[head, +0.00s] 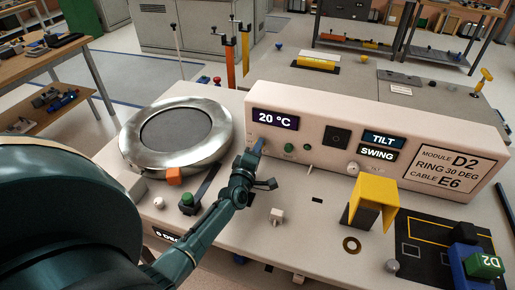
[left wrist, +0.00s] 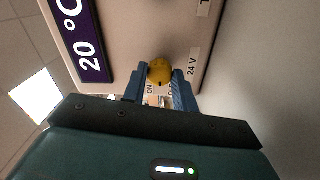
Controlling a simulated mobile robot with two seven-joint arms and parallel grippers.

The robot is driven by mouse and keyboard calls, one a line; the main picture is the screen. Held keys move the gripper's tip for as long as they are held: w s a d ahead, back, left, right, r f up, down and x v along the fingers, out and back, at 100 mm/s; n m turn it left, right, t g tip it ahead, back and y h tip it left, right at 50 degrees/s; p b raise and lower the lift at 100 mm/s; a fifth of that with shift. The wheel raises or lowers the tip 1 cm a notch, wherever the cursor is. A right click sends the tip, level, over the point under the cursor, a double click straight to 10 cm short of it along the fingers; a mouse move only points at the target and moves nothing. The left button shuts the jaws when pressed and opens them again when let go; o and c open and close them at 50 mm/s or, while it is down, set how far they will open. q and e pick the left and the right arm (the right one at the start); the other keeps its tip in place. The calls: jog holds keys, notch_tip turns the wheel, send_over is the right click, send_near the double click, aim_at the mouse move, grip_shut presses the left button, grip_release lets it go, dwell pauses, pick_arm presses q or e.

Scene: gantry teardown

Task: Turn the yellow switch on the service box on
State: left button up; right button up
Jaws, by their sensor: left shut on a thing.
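The service box (head: 318,110) is a long pale housing with a "20 °C" display (head: 275,120) at its left end. The yellow switch (left wrist: 160,71) is a round yellow knob on its face in the left wrist view, between the display and a "24 V" label. An "ON" label is beside it; another label is partly hidden by a finger. My left gripper (head: 259,147) reaches the box just below the display. In the left wrist view its blue fingers (left wrist: 160,84) are shut on the knob from both sides. In the head view the gripper hides the knob. My right gripper is out of view.
A round metal ring (head: 219,120) with a grey centre lies left of the box. A green button (head: 288,148), a white knob (head: 352,168) and "TILT" and "SWING" signs are on the face. A yellow bracket (head: 388,206) and a dark mat (head: 420,235) are at front right.

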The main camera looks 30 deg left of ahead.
pick_arm(q)
jog(key=shift+f+m, duration=0.1)
jog(key=shift+m, duration=0.4)
jog(key=o, duration=1)
jog(key=shift+s, duration=0.1)
jog(key=v, duration=1.3)
jog(key=shift+d, duration=0.1)
